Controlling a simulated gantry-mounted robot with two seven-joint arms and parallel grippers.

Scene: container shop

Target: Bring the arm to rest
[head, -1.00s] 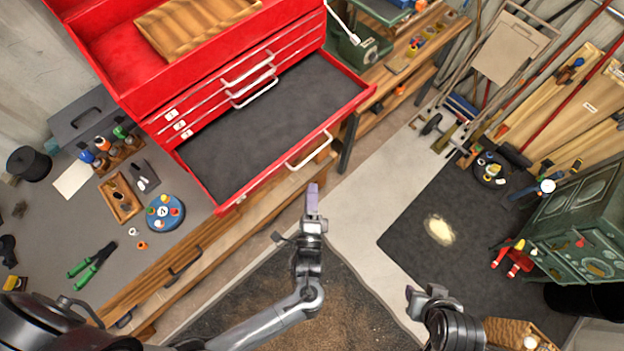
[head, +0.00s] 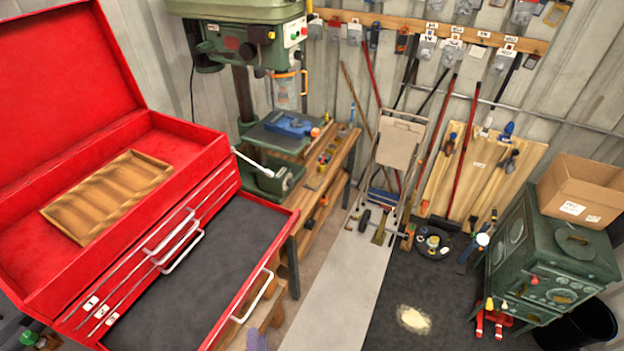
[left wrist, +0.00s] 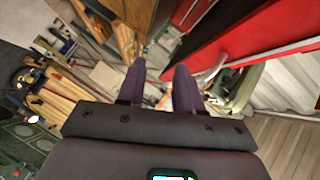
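My left gripper (left wrist: 157,88) shows in the left wrist view, with two dark purple fingers apart and nothing seen between them. In the head view only a purple fingertip (head: 258,341) shows at the bottom edge, close in the picture to the red tool chest's open drawer (head: 190,275). My right gripper is outside both current views. The rest of both arms is hidden from the head view.
The red chest (head: 170,135) holds a wooden tray (head: 105,198). Its drawer sticks out, dark-lined and empty. A green drill press (head: 250,40) stands behind it. A green stove (head: 550,260) and cardboard box (head: 585,190) stand at right. The pale floor strip (head: 340,300) is clear.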

